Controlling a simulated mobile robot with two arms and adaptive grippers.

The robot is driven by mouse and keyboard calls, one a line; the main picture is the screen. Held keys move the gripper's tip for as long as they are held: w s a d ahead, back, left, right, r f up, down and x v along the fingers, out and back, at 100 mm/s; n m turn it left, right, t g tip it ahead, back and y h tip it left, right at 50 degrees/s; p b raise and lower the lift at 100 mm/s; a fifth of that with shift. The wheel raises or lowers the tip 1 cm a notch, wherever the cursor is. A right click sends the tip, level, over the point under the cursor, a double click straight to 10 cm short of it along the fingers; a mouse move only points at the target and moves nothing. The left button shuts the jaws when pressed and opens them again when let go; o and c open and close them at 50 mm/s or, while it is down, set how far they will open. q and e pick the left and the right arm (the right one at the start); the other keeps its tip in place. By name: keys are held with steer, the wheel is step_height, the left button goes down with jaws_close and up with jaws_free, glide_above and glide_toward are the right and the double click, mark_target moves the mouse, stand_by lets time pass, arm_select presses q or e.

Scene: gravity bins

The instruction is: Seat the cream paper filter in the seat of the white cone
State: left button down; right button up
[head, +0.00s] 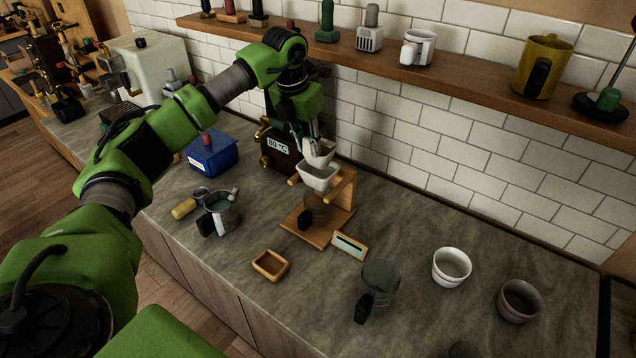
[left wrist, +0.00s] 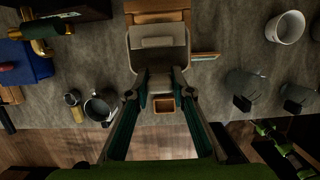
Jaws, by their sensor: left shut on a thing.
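My left gripper (head: 312,138) is shut on the cream paper filter (head: 321,154). It holds the filter directly over the white cone (head: 320,178), with its lower part close to the cone's rim. I cannot tell whether they touch. The cone sits on the upper arm of a wooden stand (head: 345,192). In the left wrist view my left gripper (left wrist: 161,84) reaches up to a pale squarish shape below the stand's wood. Filter and cone overlap there and are hard to separate. My right gripper is not in view.
A glass vessel with a dark handle (head: 316,210) stands on the stand's base. A dark kettle-like box reading 80 °C (head: 278,148) and a blue box (head: 211,156) are to the left. A wooden tray (head: 270,265), jug (head: 380,280) and white cup (head: 451,267) stand in front and right.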

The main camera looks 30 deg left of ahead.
mark_target(309, 174)
arm_select(q)
steer(key=shift+s+b+x, duration=0.25)
steer(key=shift+b+x, duration=0.35)
steer(key=shift+x, duration=0.35)
stand_by(0.6)
steer(key=shift+s+b+x, duration=0.2)
steer(key=shift+b+x, duration=0.25)
steer(key=shift+x, duration=0.3)
steer(key=shift+s+b+x, duration=0.15)
steer(key=shift+b+x, duration=0.35)
steer(key=shift+x, duration=0.25)
steer(key=shift+s+b+x, duration=0.2)
steer(key=shift+b+x, duration=0.25)
steer(key=shift+x, duration=0.3)
stand_by(1.8)
steer(key=c, duration=1.7)
jaws_free()
steer(key=shift+f, duration=0.2)
